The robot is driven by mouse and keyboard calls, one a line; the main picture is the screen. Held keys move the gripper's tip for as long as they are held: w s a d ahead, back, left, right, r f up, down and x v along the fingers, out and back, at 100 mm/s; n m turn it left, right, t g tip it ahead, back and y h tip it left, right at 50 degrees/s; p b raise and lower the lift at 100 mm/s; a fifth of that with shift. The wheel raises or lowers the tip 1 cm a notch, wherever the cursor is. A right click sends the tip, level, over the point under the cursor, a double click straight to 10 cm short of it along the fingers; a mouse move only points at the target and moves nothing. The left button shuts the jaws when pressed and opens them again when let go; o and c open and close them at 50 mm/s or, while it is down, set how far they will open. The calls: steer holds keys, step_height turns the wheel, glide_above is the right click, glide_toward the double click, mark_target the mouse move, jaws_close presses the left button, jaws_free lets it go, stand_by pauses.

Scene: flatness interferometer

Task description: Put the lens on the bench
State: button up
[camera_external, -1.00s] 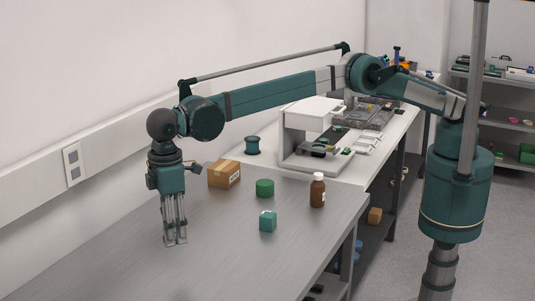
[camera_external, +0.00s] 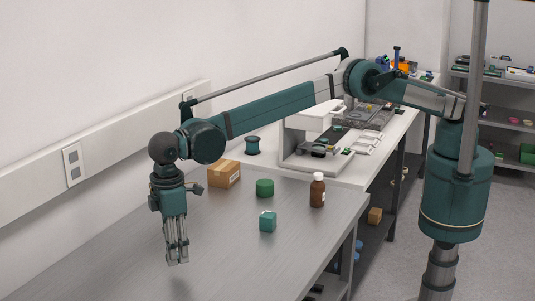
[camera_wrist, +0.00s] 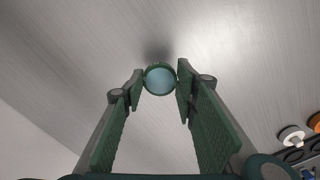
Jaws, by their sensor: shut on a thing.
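The lens (camera_wrist: 159,80) is a small round pale-blue disc with a dark green rim. In the wrist view it sits between the tips of my gripper (camera_wrist: 160,84), which is shut on it. The grey metal bench (camera_external: 310,190) lies under it, and a dark shadow falls on the bench just beyond the lens. In the external view my gripper (camera_external: 178,262) points down over the left front part of the bench. The lens is too small to make out there, and I cannot tell whether it touches the bench.
A white instrument (camera_external: 308,116) stands on the far table. The bench around my gripper is clear.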

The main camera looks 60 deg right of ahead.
mark_target(177, 272)
steer(key=shift+f, duration=0.2)
steer(key=shift+f, duration=1.85)
steer(key=shift+f, duration=0.15)
steer(key=o, duration=0.9)
step_height(177, 272, up, 12)
steer(key=shift+r, duration=0.15)
